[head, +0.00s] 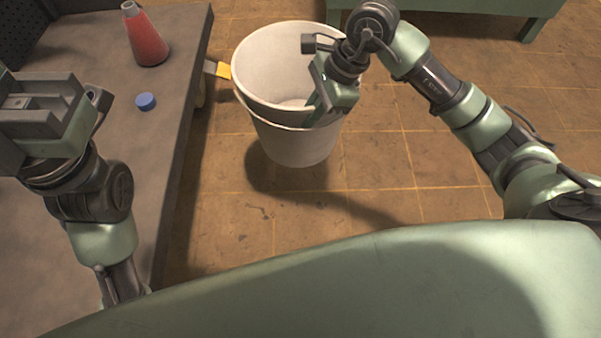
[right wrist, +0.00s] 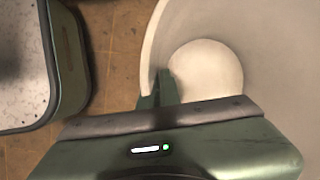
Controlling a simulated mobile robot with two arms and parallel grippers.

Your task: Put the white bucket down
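The white bucket (head: 275,60) is upright beside the dark table in the head view, its open top facing up. Its inside also shows in the right wrist view (right wrist: 205,70) and looks empty. The shadow on the floor is offset from its base, so it appears to hang above the floor. My right gripper (head: 318,112) is at the right side of the bucket's rim. In the right wrist view its fingers (right wrist: 157,90) are close together on the rim. My left gripper (head: 42,108) is above the table at the left, away from the bucket; its fingertips are unclear.
The dark table (head: 150,200) runs along the left, with a red cone-shaped bottle (head: 147,40) and a blue cap (head: 146,101). A yellow-and-grey piece (head: 222,70) sticks out from its edge towards the bucket. A green table (head: 450,5) stands behind. Tiled floor (head: 400,170) is clear.

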